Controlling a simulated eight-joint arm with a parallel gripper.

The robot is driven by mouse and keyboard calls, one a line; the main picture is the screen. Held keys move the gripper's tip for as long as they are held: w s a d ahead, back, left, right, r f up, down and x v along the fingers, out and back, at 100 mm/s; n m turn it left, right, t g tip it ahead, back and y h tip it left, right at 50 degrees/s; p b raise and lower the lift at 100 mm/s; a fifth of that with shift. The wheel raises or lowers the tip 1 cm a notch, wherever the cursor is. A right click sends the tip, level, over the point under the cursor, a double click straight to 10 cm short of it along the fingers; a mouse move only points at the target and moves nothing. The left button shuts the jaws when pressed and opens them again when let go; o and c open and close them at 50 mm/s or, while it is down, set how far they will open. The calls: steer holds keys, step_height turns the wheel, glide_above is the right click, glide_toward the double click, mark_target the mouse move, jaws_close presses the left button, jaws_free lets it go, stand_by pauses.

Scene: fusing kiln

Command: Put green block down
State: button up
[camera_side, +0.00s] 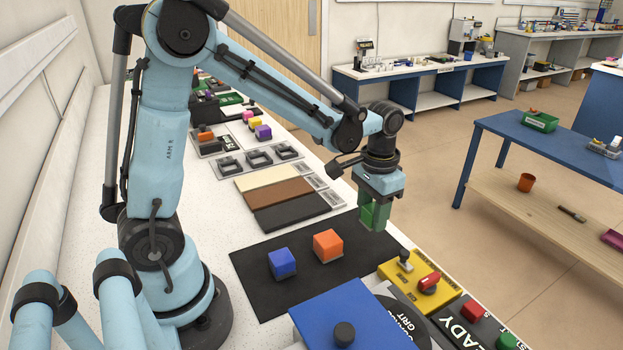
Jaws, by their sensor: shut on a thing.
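My gripper (374,220) points down above the right end of a black mat (255,265). It is shut on the green block (373,213), which is partly covered by the fingers. The block appears to be held just above the mat's right edge; I cannot tell from this view whether it touches the surface. An orange block (328,246) sits on the mat to the left of my gripper. A blue block (282,263) sits on the mat further left.
A yellow panel (440,293) with a lever and red knob stands just in front of the mat. A blue-lidded box (350,318) is at the front. Cream, brown and black strips (280,190) lie behind. The mat's left front part is bare.

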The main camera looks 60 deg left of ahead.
mark_target(366, 237)
steer(key=shift+w+a+f, duration=0.5)
steer(key=shift+a+f, duration=0.25)
steer(key=shift+a, duration=0.15)
steer(key=shift+f, duration=1.85)
steer(key=shift+f, duration=0.15)
steer(key=o, duration=1)
